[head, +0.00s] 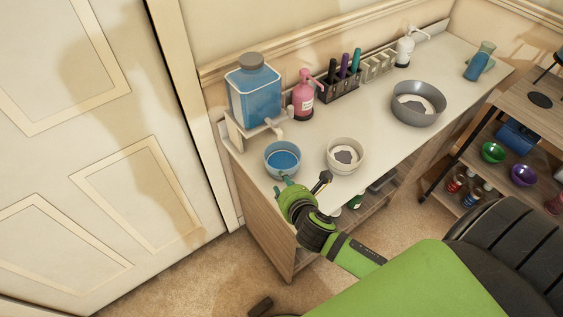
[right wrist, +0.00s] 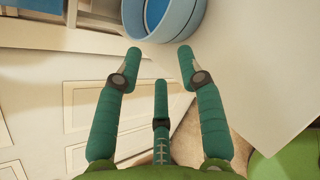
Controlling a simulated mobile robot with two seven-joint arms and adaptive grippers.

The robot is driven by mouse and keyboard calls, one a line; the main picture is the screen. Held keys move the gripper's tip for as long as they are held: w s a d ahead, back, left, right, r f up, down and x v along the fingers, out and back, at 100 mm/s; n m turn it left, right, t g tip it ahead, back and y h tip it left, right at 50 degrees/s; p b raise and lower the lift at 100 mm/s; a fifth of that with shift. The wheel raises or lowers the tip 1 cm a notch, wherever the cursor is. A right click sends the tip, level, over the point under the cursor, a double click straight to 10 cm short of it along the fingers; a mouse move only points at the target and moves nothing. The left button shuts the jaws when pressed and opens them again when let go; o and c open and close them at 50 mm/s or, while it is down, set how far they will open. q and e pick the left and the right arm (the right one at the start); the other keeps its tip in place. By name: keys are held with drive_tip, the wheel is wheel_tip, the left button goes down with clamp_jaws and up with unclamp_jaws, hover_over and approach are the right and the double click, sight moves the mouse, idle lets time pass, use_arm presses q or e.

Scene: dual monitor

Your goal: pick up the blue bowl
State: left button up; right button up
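The blue bowl (head: 283,159), pale outside with a blue inside, stands upright near the left end of the white counter (head: 372,112). In the right wrist view the blue bowl (right wrist: 188,14) is cut off by the top edge. My right gripper (head: 284,182) is at the counter's front edge, just in front of the bowl. In the right wrist view my right gripper (right wrist: 159,66) has its teal fingers spread apart with nothing between them. The fingertips point at the bowl, with a small gap in that picture. My left gripper is not in view.
A white bowl (head: 345,155) stands right of the blue bowl. A blue liquid dispenser (head: 254,92) and pink bottle (head: 303,97) stand behind. A grey bowl (head: 418,104) sits farther right. A shelf with bowls (head: 493,152) stands at the right. A door (head: 95,130) is at the left.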

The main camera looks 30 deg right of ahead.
drive_tip(key=n, duration=0.2)
drive_tip(key=w+n+t, duration=0.1)
drive_tip(key=n, duration=0.1)
drive_tip(key=w+n, duration=0.1)
drive_tip(key=n, duration=0.1)
drive_tip(key=shift+w+a+r+y, duration=0.1)
drive_tip(key=shift+a+r+y, duration=0.15)
drive_tip(key=shift+y, duration=0.15)
drive_tip(key=shift+w+a+n+t, duration=0.1)
drive_tip(key=shift+w+n+t, duration=0.2)
drive_tip(key=shift+n, duration=0.5)
drive_tip(key=shift+w+a+n, duration=0.1)
drive_tip(key=shift+w+n, duration=0.15)
drive_tip(key=shift+n, duration=0.05)
drive_tip(key=x, duration=0.6)
drive_tip(key=shift+w+a+f, duration=0.1)
drive_tip(key=shift+w+f, duration=0.1)
drive_tip(key=shift+w, duration=0.15)
drive_tip(key=shift+c, duration=0.4)
clamp_jaws()
drive_tip(key=shift+r, duration=0.1)
